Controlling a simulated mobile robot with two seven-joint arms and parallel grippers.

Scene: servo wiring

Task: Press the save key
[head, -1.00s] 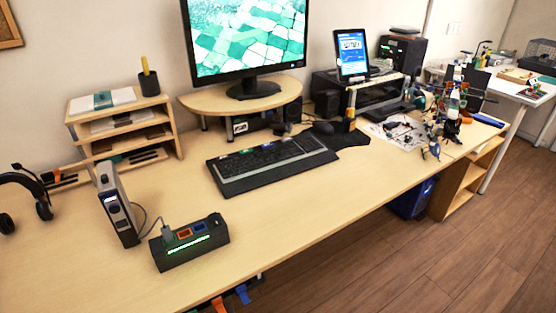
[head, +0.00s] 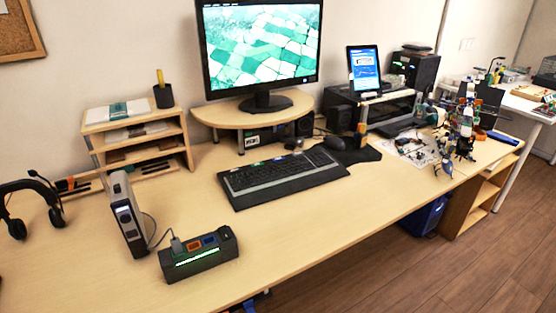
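A black keyboard (head: 283,177) lies on the wooden desk in front of the monitor. A few coloured keys or labels, green, blue and white, show along its back edge. Which of them is the save key is too small to tell. The monitor (head: 262,52) shows a picture of green and white fields. Neither of my grippers is in the head view.
A black box with a green light strip (head: 199,257) and an upright grey device (head: 127,213) stand at the front left of the desk (head: 330,218). Headphones (head: 32,205) lie at far left. A mouse (head: 334,143) sits right of the keyboard.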

